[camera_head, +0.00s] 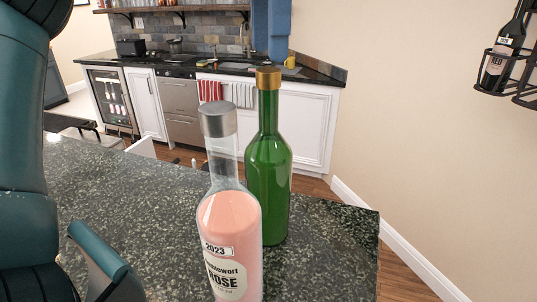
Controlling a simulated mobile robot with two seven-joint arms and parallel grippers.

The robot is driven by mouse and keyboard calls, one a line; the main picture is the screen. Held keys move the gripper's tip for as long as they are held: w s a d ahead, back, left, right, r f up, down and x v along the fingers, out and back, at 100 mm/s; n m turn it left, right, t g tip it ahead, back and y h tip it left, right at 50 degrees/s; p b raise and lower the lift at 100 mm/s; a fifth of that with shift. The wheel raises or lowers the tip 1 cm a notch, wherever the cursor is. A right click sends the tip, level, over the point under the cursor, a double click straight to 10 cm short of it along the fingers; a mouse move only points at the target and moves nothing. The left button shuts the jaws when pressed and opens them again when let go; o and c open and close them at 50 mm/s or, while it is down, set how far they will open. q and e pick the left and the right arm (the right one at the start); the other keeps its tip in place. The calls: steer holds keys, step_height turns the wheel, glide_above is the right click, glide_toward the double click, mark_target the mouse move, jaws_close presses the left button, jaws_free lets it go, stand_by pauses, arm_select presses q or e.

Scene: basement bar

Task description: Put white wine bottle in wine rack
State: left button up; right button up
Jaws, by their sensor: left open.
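A green bottle (268,170) with a gold cap stands upright on the dark speckled counter (330,235). No label shows on it, so I cannot read whether it is the white wine. A clear bottle of pink wine (230,235), labelled rosé 2023, stands in front of it and hides part of its left side. The black wine rack (492,82) is on the wall at the upper right, partly cut off, and holds a dark bottle labelled red. My left gripper (72,270) is open at the lower left, left of both bottles and apart from them. My right gripper is not in view.
The counter ends at a right edge (378,250), with floor beyond. White cabinets (300,120) with a sink and a wine cooler (112,98) stand at the back. A blue shape (270,30) hangs at the top centre; I cannot tell what it is.

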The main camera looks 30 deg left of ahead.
mark_target(269, 70)
arm_select(q)
steer(key=shift+w+a+f, duration=0.1)
steer(key=shift+w+f, duration=0.05)
steer(key=shift+f, duration=1.9)
steer(key=shift+c, duration=0.3)
jaws_close()
steer(key=shift+r, duration=0.15)
